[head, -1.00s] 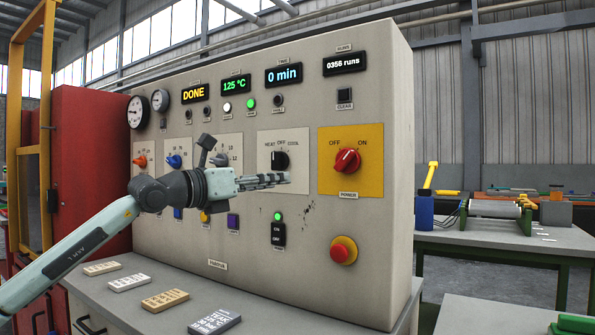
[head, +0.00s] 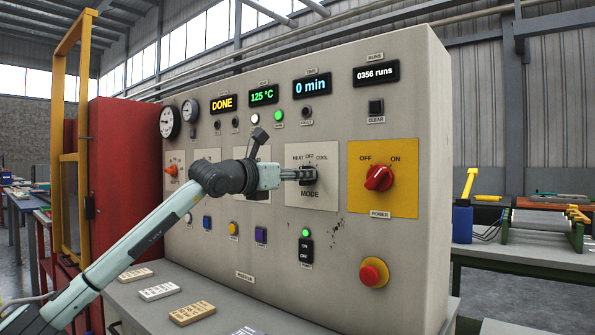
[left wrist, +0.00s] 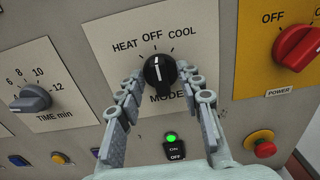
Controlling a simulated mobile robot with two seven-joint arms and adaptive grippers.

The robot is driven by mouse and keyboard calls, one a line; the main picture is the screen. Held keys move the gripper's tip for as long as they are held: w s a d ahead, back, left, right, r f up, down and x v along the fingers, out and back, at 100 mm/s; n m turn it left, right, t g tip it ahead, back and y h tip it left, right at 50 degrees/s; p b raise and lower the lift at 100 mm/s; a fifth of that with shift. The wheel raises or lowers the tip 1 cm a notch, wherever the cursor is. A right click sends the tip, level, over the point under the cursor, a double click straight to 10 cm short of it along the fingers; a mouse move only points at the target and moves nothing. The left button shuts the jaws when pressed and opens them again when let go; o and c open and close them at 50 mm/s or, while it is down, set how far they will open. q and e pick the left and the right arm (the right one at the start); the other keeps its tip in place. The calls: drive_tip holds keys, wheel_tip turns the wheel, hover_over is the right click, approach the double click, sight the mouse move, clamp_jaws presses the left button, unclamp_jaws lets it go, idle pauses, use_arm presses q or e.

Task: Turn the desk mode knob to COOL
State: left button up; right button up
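The black mode knob (left wrist: 159,74) sits on a cream plate (left wrist: 112,62) marked HEAT, OFF and COOL. Its white pointer line stands nearly upright, toward OFF. In the head view the knob (head: 309,181) is partly covered by my left gripper (head: 304,174). In the left wrist view my left gripper (left wrist: 161,84) has its fingers apart, one on each side of the knob's lower part. I cannot tell whether either finger touches it. My right gripper is in neither view.
The red power knob (head: 378,178) on its yellow plate is right of the mode plate. A rocker switch (head: 305,247) with a green lamp lies below, and a red push button (head: 373,272) at lower right. The time knob (left wrist: 30,99) is to the left.

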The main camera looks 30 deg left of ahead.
use_arm(q)
clamp_jaws()
drive_tip(key=shift+m, duration=0.3)
drive_tip(key=m+b, duration=0.1)
drive_tip(key=m, duration=0.6)
drive_tip(key=shift+d+f, duration=0.1)
drive_tip(key=shift+d, duration=0.05)
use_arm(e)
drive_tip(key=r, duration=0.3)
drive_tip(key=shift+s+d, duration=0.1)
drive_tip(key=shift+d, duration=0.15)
use_arm(q)
drive_tip(key=shift+m, duration=0.3)
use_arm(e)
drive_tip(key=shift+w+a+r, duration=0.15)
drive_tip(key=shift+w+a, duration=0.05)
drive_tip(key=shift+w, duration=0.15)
use_arm(q)
unclamp_jaws()
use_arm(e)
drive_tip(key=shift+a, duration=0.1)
